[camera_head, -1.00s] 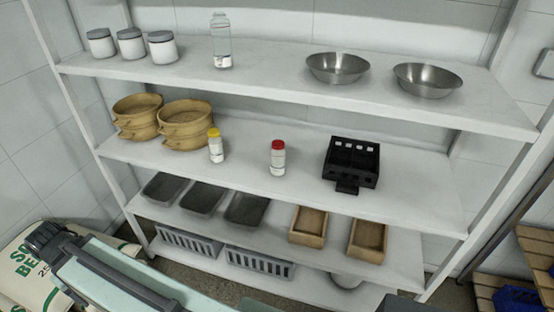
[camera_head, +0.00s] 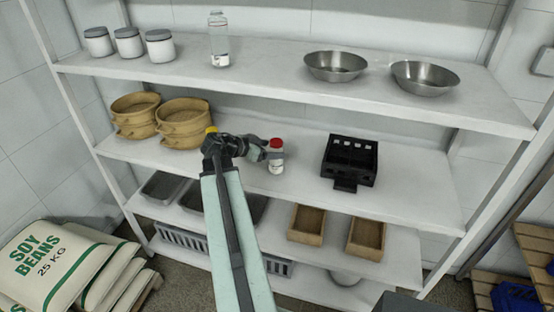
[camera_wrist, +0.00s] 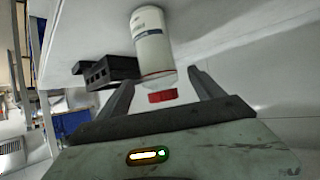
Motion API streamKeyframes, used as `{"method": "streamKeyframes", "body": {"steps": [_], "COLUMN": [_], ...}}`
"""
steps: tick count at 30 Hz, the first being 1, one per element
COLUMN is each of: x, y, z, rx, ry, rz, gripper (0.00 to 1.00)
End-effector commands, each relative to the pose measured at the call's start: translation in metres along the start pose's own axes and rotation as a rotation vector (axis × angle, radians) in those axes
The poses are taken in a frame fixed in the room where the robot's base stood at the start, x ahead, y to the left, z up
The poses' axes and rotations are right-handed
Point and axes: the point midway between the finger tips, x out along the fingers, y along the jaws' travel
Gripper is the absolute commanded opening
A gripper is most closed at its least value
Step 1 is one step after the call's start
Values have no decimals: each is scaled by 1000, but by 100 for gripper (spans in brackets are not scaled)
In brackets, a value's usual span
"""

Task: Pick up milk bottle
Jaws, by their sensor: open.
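A small white bottle with a red cap (camera_head: 276,160) stands upright on the middle shelf. In the wrist view, which looks upside down, this bottle (camera_wrist: 152,45) shows its red cap toward my gripper. My gripper (camera_head: 263,152) is at the bottle's left side, near its cap. In the wrist view my gripper (camera_wrist: 160,84) is open, its two fingers on either side of the cap end; I cannot tell whether they touch it. A second bottle's yellow cap (camera_head: 212,130) shows behind my arm, its body hidden. A clear bottle (camera_head: 219,40) stands on the top shelf.
A black rack (camera_head: 350,163) stands right of the red-capped bottle, with free shelf between. Bamboo steamers (camera_head: 182,123) are at the left. The top shelf (camera_head: 270,72) overhangs behind, with metal bowls (camera_head: 336,66). Trays and wooden boxes (camera_head: 307,224) sit below.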

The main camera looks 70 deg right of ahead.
Motion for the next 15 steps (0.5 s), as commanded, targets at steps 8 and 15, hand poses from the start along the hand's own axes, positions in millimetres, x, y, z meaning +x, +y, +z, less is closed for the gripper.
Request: {"method": "streamKeyframes", "body": {"steps": [8,15], "x": [21,62], "y": [0,1], "z": [3,4], "rx": [1,1], "ry": [-2,-2], "rz": [1,1], "gripper": [77,77]}}
